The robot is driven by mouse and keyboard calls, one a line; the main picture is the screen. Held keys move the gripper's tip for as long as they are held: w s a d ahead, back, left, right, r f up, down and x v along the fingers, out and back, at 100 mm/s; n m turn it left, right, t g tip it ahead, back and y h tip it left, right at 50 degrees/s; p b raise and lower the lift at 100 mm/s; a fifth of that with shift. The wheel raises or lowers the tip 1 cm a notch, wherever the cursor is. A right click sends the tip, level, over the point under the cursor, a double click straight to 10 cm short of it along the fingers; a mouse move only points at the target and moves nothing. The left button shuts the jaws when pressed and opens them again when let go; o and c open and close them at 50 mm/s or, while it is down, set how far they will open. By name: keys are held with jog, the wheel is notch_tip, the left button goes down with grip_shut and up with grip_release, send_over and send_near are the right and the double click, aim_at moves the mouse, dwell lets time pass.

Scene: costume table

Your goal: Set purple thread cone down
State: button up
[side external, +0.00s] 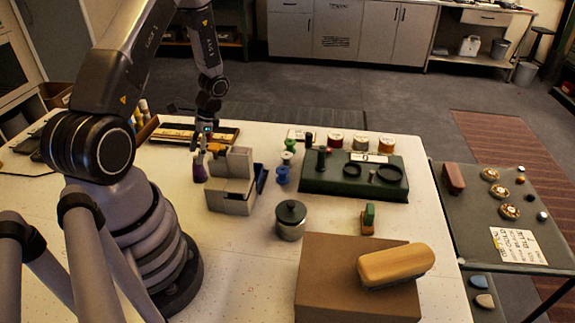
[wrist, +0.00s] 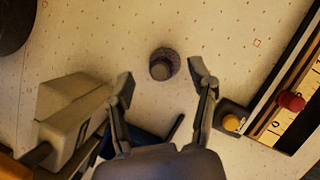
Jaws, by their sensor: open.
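The purple thread cone (side external: 199,172) stands on the white table, left of the grey stepped block. In the wrist view the cone (wrist: 163,64) shows from above as a round purple shape on the dotted tabletop. My gripper (side external: 204,150) is just above the cone in the side view. In the wrist view my gripper (wrist: 162,80) is open, with one finger to each side of the cone and clear gaps between. The fingers are not touching it.
The grey stepped block (side external: 231,180) stands close by on the right, with a dark blue piece beside it. A long tray (side external: 228,135) lies behind. Green and blue spools (side external: 283,175) and a lidded pot (side external: 290,220) stand further right. The table's front left is largely clear.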

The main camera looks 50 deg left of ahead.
jog(key=w+d+r+t+y, duration=0.1)
jog(key=w+d+r, duration=0.15)
jog(key=r, duration=0.55)
jog(key=w+d+r+t, duration=0.1)
jog(key=d+r+t, duration=0.1)
jog(key=d+r, duration=0.35)
jog(key=w+d+r+t+y, duration=0.1)
jog(key=w+d+r, duration=0.1)
jog(key=r, duration=0.8)
jog(key=s+d+r+n+t+h, duration=0.1)
jog(key=s+d+r+t+h, duration=0.1)
jog(key=s+d+r+t, duration=0.4)
jog(key=s+d+r, duration=0.4)
jog(key=s+d, duration=0.2)
jog(key=d, duration=0.1)
jog(key=shift+d+r, duration=0.25)
jog(key=shift+d, duration=0.1)
